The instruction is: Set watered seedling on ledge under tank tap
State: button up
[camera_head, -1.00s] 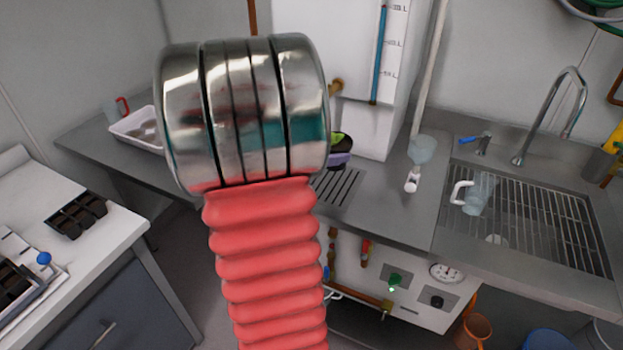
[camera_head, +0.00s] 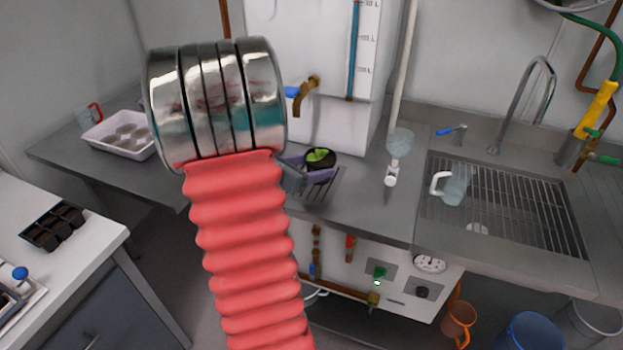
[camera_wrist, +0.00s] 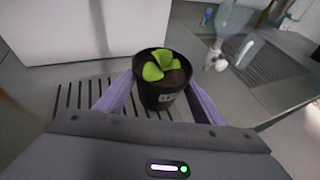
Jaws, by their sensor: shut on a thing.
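The seedling (camera_wrist: 160,66) has bright green leaves and stands upright in a small black pot (camera_wrist: 160,95); the pot also shows in the head view (camera_head: 320,166). My gripper (camera_wrist: 158,98) has its purple fingers on both sides of the pot and is shut on it; it also shows in the head view (camera_head: 310,172). The pot is at the slotted ledge (camera_head: 328,190) in front of the tank (camera_head: 325,125). I cannot tell whether the pot touches the slots. The brass tap (camera_head: 308,92) with a blue handle sticks out of the tank above and behind the pot.
A clear funnel-topped vessel (camera_head: 399,145) stands right of the ledge. A sink with a grate (camera_head: 520,205) and a clear jug (camera_head: 455,185) lies further right. A white tray (camera_head: 118,138) sits at the left. A pipe (camera_head: 403,70) rises behind the counter.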

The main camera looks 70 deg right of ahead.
jog(key=shift+f, duration=0.1)
jog(key=shift+f, duration=1.85)
jog(key=shift+f, duration=0.1)
jog(key=o, duration=1.3)
jog(key=shift+o, duration=0.2)
jog(key=v, duration=1.2)
